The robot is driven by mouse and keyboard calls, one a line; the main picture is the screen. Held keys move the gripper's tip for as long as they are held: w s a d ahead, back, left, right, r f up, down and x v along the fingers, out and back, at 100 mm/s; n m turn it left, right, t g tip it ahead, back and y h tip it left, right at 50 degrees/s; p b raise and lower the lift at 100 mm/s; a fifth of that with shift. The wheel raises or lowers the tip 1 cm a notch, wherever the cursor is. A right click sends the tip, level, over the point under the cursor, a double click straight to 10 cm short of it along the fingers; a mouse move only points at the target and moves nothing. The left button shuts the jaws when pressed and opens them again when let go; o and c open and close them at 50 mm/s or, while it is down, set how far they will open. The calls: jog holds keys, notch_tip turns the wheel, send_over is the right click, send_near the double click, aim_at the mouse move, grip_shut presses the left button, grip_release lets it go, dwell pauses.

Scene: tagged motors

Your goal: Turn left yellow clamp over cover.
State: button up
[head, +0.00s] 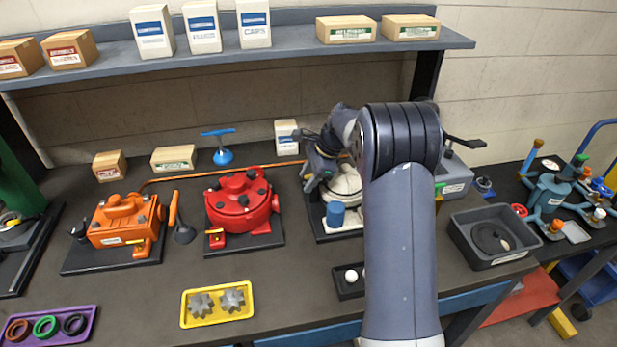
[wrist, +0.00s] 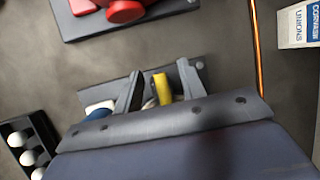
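The device with a round white cover (head: 345,187) stands on a dark base plate at the middle of the bench, partly hidden by my arm. A blue cylinder (head: 335,213) stands at its front. My gripper (head: 314,176) is at the left side of this device. In the wrist view my gripper (wrist: 160,85) is open, with the yellow clamp (wrist: 162,88) between its fingers and a gap on each side. The clamp's lower part is hidden by my gripper's body. In the head view this clamp is hidden.
A red round motor (head: 240,202) stands close on the left, an orange motor (head: 125,220) beyond it. A yellow tray (head: 217,304) with gears lies in front. A grey bin (head: 492,237) is at the right. A shelf (head: 250,53) with boxes hangs above.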

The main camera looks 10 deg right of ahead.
jog(key=b+v, duration=0.1)
jog(key=v, duration=0.9)
jog(key=shift+d+r, duration=0.15)
jog(key=shift+r, duration=0.2)
jog(key=shift+s, duration=0.1)
jog(key=p+x, duration=0.1)
jog(key=x, duration=0.9)
jog(key=shift+f, duration=0.35)
jog(key=shift+w+f+b, duration=0.2)
jog(key=shift+b, duration=0.15)
jog(key=shift+r+m+t+b, duration=0.15)
jog(key=shift+m+t+b, duration=0.2)
jog(key=shift+m, duration=0.35)
jog(key=shift+r, duration=0.15)
